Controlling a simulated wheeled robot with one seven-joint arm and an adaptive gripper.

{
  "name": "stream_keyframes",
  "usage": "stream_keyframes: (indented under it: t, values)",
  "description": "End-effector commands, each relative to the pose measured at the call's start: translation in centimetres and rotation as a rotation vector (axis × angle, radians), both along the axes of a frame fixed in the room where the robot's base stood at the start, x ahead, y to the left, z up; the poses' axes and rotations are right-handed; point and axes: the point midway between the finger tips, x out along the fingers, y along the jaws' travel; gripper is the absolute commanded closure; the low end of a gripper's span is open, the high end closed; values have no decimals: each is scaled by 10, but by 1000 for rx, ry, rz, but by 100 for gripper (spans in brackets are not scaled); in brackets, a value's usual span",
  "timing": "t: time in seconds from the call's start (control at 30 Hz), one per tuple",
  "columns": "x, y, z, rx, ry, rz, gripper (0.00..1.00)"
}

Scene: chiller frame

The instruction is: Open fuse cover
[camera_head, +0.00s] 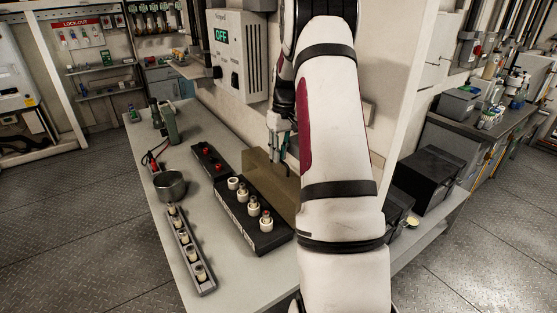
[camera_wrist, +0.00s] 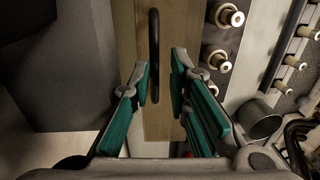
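The fuse cover (camera_head: 262,172) is a tan, see-through-looking panel. In the head view it stands raised along the back right side of the black fuse block (camera_head: 238,213), whose pale fuses are uncovered. In the wrist view the cover (camera_wrist: 181,25) carries a black bar handle (camera_wrist: 154,50). My gripper (camera_head: 280,142) is at the cover's upper edge in the head view, partly hidden by my arm. In the wrist view the teal fingers of my gripper (camera_wrist: 162,80) are apart, with the handle's lower part between them. I cannot tell whether they touch it.
On the bench, a long tray of fuses (camera_head: 190,250), a metal pot (camera_head: 170,186) and a small block with red parts (camera_head: 210,160) lie left of the fuse block. A grey control box (camera_head: 237,55) reading OFF hangs on the wall. Black boxes (camera_head: 430,180) stand at right.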

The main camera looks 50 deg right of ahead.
Motion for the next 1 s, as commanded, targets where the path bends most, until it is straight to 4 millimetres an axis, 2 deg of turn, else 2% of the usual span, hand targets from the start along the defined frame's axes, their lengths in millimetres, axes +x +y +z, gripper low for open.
stream_keyframes:
  t: [0.2, 0.4, 0.6, 0.87, 0.93, 1.0]
  values:
    - [0, -5, 47, -4, -4, 0, 84]
    - [-2, -8, 77, -2, -2, 0, 84]
    - [-3, -9, 90, 0, 0, 0, 84]
    - [-3, -9, 90, 0, 0, 0, 84]
    - [-3, -9, 90, 0, 0, 0, 99]
    - [-1, -2, 96, -5, -3, 6, 100]
